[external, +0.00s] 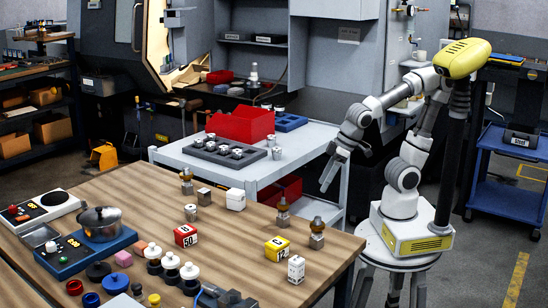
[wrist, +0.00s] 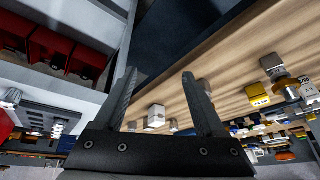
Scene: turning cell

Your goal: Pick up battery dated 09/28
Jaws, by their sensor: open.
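No date 09/28 can be read, so I cannot tell which item is the named battery. On the wooden table (external: 120,195) stand a red block marked 50 (external: 186,235), a yellow block marked 12 (external: 277,248), a white printed block (external: 296,269) and a plain white block (external: 236,199). In the wrist view a yellow block (wrist: 257,95) and a white block (wrist: 155,117) show beyond the fingers. My gripper (external: 331,176) is open and empty, pointing down beyond the table's right edge; its two fingers also show in the wrist view (wrist: 158,75).
Small metal blocks with brass-coloured tops (external: 317,235) stand among the blocks. A pot (external: 102,222) and several knobs crowd the table's left and front. A grey cart (external: 180,157) behind carries a red bin (external: 240,124) and a dark tray of parts (external: 224,152).

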